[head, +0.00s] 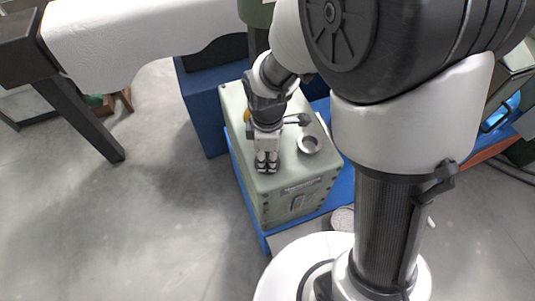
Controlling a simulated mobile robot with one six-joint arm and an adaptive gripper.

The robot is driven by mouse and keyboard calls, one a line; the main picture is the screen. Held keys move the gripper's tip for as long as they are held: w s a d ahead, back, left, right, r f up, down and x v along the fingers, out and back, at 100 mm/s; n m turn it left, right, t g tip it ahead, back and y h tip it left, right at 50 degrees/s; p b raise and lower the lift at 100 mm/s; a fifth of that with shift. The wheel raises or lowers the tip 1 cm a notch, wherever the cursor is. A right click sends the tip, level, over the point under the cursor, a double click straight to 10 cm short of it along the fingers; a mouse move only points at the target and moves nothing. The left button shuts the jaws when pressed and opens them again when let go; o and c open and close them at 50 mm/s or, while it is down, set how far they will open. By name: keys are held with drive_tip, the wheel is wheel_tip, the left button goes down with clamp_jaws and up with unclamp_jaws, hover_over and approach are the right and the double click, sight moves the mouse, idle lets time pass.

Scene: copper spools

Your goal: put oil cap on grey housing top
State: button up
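The grey-green housing (255,187) is a box with a flat top, in the middle of the head view. My gripper (266,165) points down over the left part of that top, and its fingertips look close together. I cannot tell whether they are shut or hold anything small. A round metal ring or shallow cup (309,144) sits on the top to the right of my gripper. A dark piece (301,119) shows just behind the ring. I cannot clearly pick out the oil cap; my gripper and wrist hide part of the top.
The housing stands on a blue base (243,184). A dark blue box (205,115) is behind it to the left. A bench with a white cover (130,40) and a dark leg (88,122) is at the upper left. The floor at the left is clear.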

sight(268, 156)
drive_tip(key=o, duration=0.4)
drive_tip(key=shift+o, duration=0.2)
wheel_tip(268, 156, up, 11)
drive_tip(key=p, duration=0.4)
drive_tip(key=s+d+r+m+t, duration=0.4)
drive_tip(key=s+d+r+m, duration=0.7)
drive_tip(key=m, duration=0.5)
wheel_tip(268, 156, up, 3)
drive_tip(key=s, duration=0.2)
drive_tip(key=shift+s+m+t+p, duration=0.3)
drive_tip(key=shift+s+m, duration=0.1)
